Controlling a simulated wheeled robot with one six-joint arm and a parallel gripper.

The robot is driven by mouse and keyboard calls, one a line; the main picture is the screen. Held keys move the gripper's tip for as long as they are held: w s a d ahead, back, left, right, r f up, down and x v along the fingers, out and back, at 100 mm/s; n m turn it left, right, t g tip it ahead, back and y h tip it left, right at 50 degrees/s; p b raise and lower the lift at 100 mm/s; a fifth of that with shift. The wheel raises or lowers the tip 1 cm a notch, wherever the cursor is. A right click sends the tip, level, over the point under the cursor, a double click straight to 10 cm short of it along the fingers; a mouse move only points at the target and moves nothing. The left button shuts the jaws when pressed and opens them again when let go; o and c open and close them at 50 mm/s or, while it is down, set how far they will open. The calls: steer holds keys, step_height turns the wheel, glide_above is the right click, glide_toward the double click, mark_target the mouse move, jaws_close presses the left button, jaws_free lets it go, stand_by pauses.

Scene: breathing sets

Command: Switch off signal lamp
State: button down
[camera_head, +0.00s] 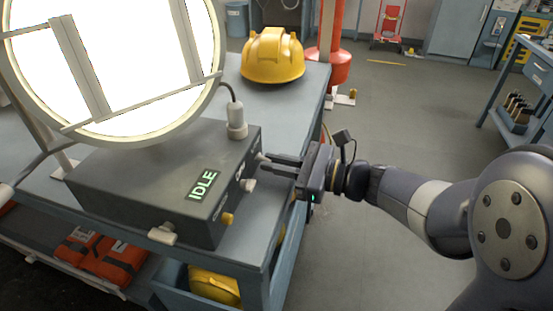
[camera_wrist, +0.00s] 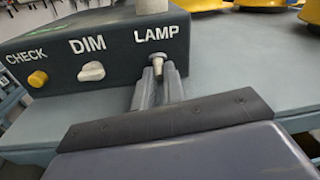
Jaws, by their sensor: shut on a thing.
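The signal lamp (camera_head: 120,50) is a large round lamp at upper left in the head view, its face glowing bright white. In the wrist view the box front (camera_wrist: 120,50) carries a small pale toggle (camera_wrist: 158,64) under the word LAMP. My gripper (camera_head: 270,162) reaches the box from the right. In the wrist view its fingers (camera_wrist: 158,76) are closed on the toggle, one on each side; their tips partly hide it.
A white DIM knob (camera_wrist: 91,72) and a yellow CHECK button (camera_wrist: 38,79) sit left of the toggle. A yellow helmet (camera_head: 272,55) lies on the bench (camera_head: 300,100) behind. A red cylinder (camera_head: 338,68) stands past it. The floor at right is mostly clear.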

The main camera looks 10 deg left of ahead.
steer(key=r+h+p, duration=0.1)
steer(key=p, duration=0.3)
steer(key=shift+r+h, duration=0.25)
steer(key=shift+h, duration=0.05)
steer(key=h+p, duration=0.1)
steer(key=p, duration=0.2)
steer(key=r+h+p, duration=0.1)
steer(key=h+p, duration=0.1)
steer(key=p, duration=0.2)
steer(key=shift+r+g+p, duration=0.15)
steer(key=shift+g+p, duration=0.15)
steer(key=shift+g, duration=0.1)
steer(key=h+p, duration=0.1)
steer(key=p, duration=0.2)
steer(key=h+p, duration=0.1)
steer(key=p, duration=0.2)
steer(key=shift+a+r+h, duration=0.15)
steer(key=shift+r+h, duration=0.1)
steer(key=shift+h, duration=0.05)
steer(key=shift+p, duration=0.4)
steer(key=shift+a+f+h+p, duration=0.1)
steer(key=shift+h+p, duration=0.5)
steer(key=shift+p, duration=0.15)
steer(key=c, duration=1.5)
jaws_free()
steer(key=v, duration=1)
steer(key=shift+w+d+r, duration=0.1)
steer(key=shift+d+r, duration=0.15)
steer(key=shift+d, duration=0.1)
